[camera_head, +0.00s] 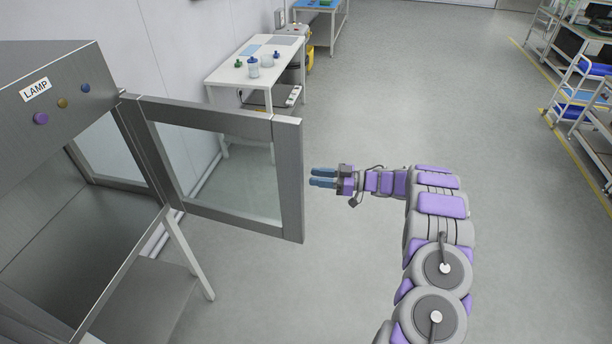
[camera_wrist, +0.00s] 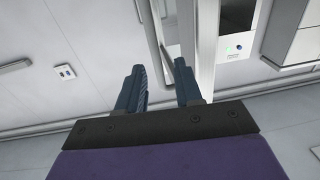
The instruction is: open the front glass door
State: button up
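The front glass door (camera_head: 290,180) is a metal-framed glass panel hinged on the right front edge of the metal cabinet (camera_head: 70,70). It stands swung wide open, away from the cabinet front, and the opening shows. My gripper (camera_head: 312,177) is just right of the door's free edge, with a small gap seen between them in the head view. In the wrist view my gripper (camera_wrist: 160,80) has its two blue fingers apart with nothing between them. A grey metal frame strip (camera_wrist: 188,35) rises just beyond the fingers.
A white table (camera_head: 235,70) with bottles stands by the wall behind the door. Shelves with blue bins (camera_head: 575,100) stand at the far right. The cabinet carries a LAMP label and several round buttons.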

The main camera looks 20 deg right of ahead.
jog(key=v, duration=0.9)
jog(key=w+r+m+t+h+b, duration=0.25)
jog(key=w+r+t+h, duration=0.25)
jog(key=w+r+h, duration=0.55)
notch_tip(320, 180, up, 7)
jog(key=w+m+h+b, duration=0.2)
jog(key=w+m+h, duration=0.1)
jog(key=m+h, duration=0.3)
jog(key=s+a+f+m+g+b, duration=0.1)
jog(key=s+a+f+g, duration=0.3)
jog(key=s+a, duration=0.5)
jog(key=s+a+f+m+g+b, duration=0.1)
jog(key=s+a+f+g, duration=0.4)
jog(key=s, duration=2.3)
jog(key=s+a+f+m+g+y+b, duration=0.1)
jog(key=s+a+f+g+b, duration=0.2)
jog(key=s+a+g, duration=0.4)
jog(key=s+a+f, duration=0.1)
jog(key=s+a, duration=0.6)
jog(key=s, duration=0.4)
jog(key=shift+s+a+f, duration=0.3)
jog(key=shift+a+f, duration=0.1)
